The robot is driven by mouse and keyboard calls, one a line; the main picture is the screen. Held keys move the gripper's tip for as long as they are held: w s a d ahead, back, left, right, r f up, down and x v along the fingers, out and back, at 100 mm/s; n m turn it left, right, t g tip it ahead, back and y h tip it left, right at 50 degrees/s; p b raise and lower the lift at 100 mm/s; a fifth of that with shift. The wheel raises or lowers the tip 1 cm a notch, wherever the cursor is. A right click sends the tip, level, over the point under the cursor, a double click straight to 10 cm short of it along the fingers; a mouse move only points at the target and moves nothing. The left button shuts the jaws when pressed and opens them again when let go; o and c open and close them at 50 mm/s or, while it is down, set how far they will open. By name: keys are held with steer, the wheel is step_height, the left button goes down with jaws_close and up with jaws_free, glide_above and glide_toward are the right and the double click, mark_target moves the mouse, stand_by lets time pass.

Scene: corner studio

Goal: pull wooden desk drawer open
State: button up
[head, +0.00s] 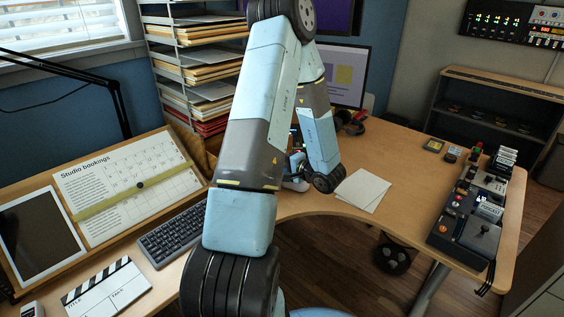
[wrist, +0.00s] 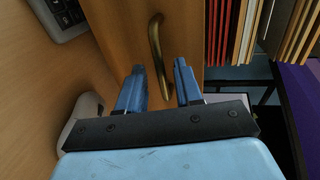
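The wooden drawer front (wrist: 120,28) fills the upper middle of the wrist view. Its curved brass handle (wrist: 155,38) runs lengthwise up the picture. My gripper (wrist: 159,67) is open, with its two blue fingers apart and pointing at the drawer front. The handle's lower part shows in the gap between the fingers, without clear contact. I cannot tell how deep the fingers reach around it. The drawer looks shut, though its edges are partly out of view. In the head view my arm hides most of the drawer and gripper.
Paper trays (head: 196,82) rise behind my arm. Loose white sheets (head: 362,190) lie right of my gripper. A control console (head: 466,222) stands at the right end.

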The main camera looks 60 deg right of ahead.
steer(key=v, duration=1.3)
steer(key=shift+s, duration=0.35)
steer(key=shift+r, duration=0.15)
steer(key=w+a+r+n+g+y, duration=0.3)
steer(key=w+a+r+n+y, duration=0.25)
steer(key=w+a, duration=0.45)
steer(key=w+a+r+n+g+y, duration=0.35)
steer(key=w+a+r+y, duration=0.35)
steer(key=w+a, duration=0.3)
steer(key=s+a+r+n+g+h, duration=0.1)
steer(key=a+r+n+h, duration=0.3)
steer(key=a, duration=0.8)
steer(key=s+a+r+n+g+h, duration=0.2)
steer(key=a+r+n+h, duration=0.2)
steer(key=a+r+n, duration=0.3)
steer(key=a+r, duration=0.3)
steer(key=a, duration=0.3)
steer(key=shift+r+n+h, duration=0.3)
steer(key=shift+n+h, duration=0.05)
steer(key=shift+n, duration=0.05)
